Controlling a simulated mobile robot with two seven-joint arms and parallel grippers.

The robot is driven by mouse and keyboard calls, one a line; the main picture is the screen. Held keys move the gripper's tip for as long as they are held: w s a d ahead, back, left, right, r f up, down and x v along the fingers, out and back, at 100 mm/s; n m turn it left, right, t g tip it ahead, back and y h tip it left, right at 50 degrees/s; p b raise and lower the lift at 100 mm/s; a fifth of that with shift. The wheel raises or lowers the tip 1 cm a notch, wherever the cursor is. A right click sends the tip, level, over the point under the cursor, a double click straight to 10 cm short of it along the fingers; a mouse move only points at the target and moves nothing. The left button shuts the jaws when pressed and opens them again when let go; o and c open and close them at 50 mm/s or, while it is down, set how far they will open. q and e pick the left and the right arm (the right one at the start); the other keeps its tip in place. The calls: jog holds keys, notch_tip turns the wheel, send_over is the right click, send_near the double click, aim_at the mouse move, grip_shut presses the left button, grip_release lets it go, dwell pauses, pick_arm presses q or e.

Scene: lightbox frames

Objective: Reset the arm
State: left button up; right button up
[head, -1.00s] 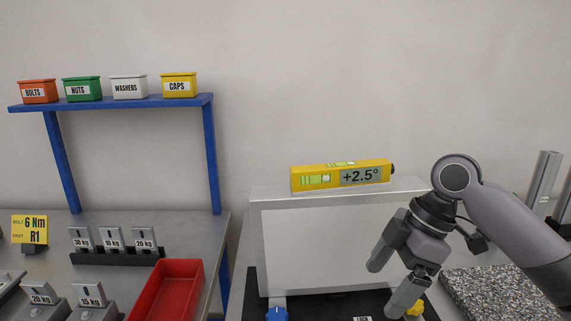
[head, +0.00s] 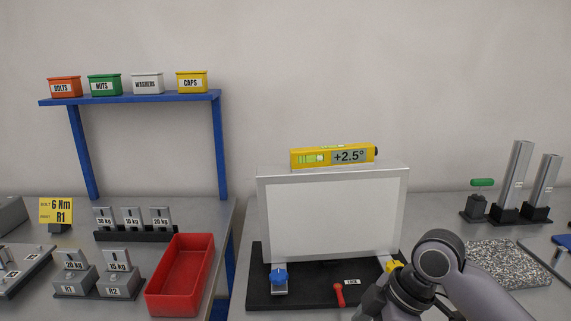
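My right arm (head: 470,290) comes in from the lower right in the head view. Its grey wrist and the top of my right gripper (head: 373,303) are at the bottom edge, in front of the black base of a white panel. The fingertips are cut off by the frame, so I cannot tell how they stand. My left arm and gripper are not in view.
The framed white panel (head: 330,220) stands on a black base (head: 318,292) with a blue knob (head: 279,275) and a red lever (head: 339,294). A yellow level (head: 334,156) reading +2.5° lies on top. A red tray (head: 181,275) is at left; a granite slab (head: 505,262) is at right.

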jog(key=s+d+f+m+t+h, duration=0.1)
jog(key=s+d+f+m+t, duration=0.2)
jog(key=s+f+m, duration=0.85)
jog(key=s+d+f+m+h, duration=0.3)
jog(key=s+d, duration=0.4)
jog(key=s, duration=0.3)
jog(key=w+a+f+t+b, duration=0.1)
jog(key=w+f+t+b, duration=0.1)
jog(key=f, duration=0.4)
jog(key=w+a+f+t+y+b, duration=0.1)
jog(key=w+a+f+t+b, duration=0.1)
jog(key=w+f+t, duration=0.2)
notch_tip(320, 180, down, 2)
jog(key=shift+n+t+y, duration=0.3)
jog(key=shift+n+t, duration=0.05)
jog(key=shift+t, duration=0.25)
